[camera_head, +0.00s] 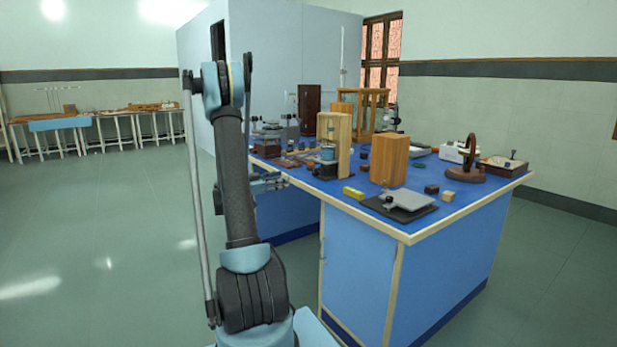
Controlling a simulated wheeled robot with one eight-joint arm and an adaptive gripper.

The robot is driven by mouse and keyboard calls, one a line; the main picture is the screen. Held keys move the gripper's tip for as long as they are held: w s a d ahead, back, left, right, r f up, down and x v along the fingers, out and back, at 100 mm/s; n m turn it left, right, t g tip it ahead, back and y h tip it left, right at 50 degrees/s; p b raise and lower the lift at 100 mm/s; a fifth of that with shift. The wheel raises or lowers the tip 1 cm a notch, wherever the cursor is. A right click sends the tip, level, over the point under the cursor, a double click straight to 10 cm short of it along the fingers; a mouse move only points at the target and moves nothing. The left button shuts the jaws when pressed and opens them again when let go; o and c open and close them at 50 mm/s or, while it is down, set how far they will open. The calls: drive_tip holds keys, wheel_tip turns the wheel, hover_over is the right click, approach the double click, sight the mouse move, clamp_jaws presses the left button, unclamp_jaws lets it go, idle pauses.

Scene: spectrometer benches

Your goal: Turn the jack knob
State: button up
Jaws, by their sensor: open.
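The lab jack (408,198) is a low grey plate on a dark base near the front corner of the blue bench top. A small dark spot at the left side of its plate may be the jack knob (388,200), but it is too small to tell clearly. My gripper (284,182) is partly hidden behind my arm. It is beside the bench's left edge, well left of the jack and apart from it. It is open, and I see nothing held in it.
The bench top (337,188) is crowded. A wooden box (389,160) stands just behind the jack, and a yellow item (353,192) lies to its left. A small wooden block (448,196) is to its right. The floor (120,240) left of the bench is clear.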

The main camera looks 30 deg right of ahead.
sight(314, 172)
drive_tip(key=d, duration=0.5)
drive_tip(key=w+d, duration=0.1)
drive_tip(key=d, duration=1.1)
drive_tip(key=shift+w+d, duration=0.1)
drive_tip(key=shift+w, duration=0.05)
drive_tip(key=shift+c, duration=0.3)
drive_tip(key=c, duration=1)
